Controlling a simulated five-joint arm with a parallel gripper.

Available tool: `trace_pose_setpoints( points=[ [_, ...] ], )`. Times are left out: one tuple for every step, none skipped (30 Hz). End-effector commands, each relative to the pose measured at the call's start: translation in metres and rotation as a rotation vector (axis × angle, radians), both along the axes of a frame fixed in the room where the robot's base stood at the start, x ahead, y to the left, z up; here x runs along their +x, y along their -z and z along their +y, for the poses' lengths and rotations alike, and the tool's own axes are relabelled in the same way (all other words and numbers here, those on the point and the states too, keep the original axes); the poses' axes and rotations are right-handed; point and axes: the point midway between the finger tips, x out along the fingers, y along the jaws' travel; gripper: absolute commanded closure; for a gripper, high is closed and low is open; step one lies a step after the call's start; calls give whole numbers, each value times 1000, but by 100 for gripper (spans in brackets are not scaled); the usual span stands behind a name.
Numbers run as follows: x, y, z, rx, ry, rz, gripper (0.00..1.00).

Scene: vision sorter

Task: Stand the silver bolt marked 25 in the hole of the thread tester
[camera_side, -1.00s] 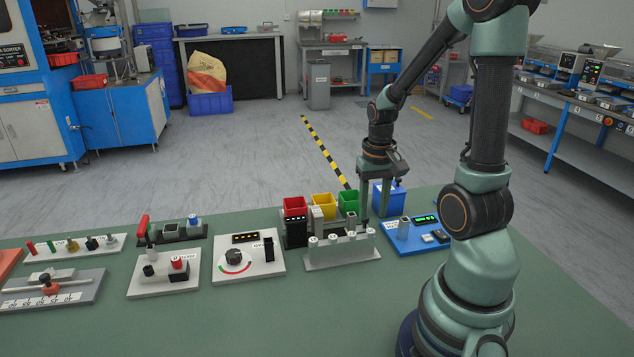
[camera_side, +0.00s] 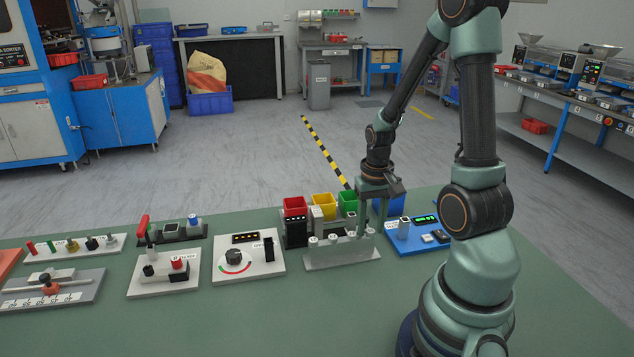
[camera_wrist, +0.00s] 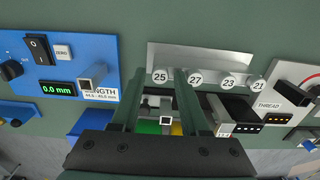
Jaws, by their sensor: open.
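The silver bolt marked 25 (camera_wrist: 160,76) stands in the grey rack (camera_wrist: 215,57), at the left end of its row in the wrist view. In the side view it is the rack's rightmost bolt (camera_side: 370,231), partly hidden by my fingers. My gripper (camera_side: 372,228) is open, its fingers pointing down on either side of that bolt, which also shows between the fingertips (camera_wrist: 161,72) in the wrist view. No grip on it shows. The thread tester (camera_side: 225,275) is the white plate with a dial, left of the rack in the side view. Its hole cannot be made out.
Bolts marked 27 (camera_wrist: 195,79), 23 (camera_wrist: 228,83) and 21 (camera_wrist: 258,86) stand close beside it. Red (camera_side: 295,205), yellow (camera_side: 322,205) and green bins (camera_side: 348,200) stand behind the rack. A blue length gauge (camera_side: 405,246) stands to its right. The front bench is clear.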

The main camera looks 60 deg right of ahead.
Motion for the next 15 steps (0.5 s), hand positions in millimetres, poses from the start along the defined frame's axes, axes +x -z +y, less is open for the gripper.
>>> trace_pose_setpoints(
  points=[
    [0,0,0,0,0,0,63],
    [0,0,0,0,0,0,74],
    [0,0,0,0,0,0,89],
    [0,0,0,0,0,0,100],
    [0,0,0,0,0,0,100],
    [0,0,0,0,0,0,100],
    [0,0,0,0,0,0,100],
    [0,0,0,-1,0,-1,100],
    [0,-1,0,-1,0,-1,100],
    [0,-1,0,-1,0,-1,100],
    [0,-2,0,-1,0,-1,100],
    [1,-3,0,-1,0,-1,100],
    [1,-5,-1,-2,0,-2,100],
    [1,-6,-1,-3,0,-3,100],
    [1,-8,-1,-2,0,-2,100]
  ],
)
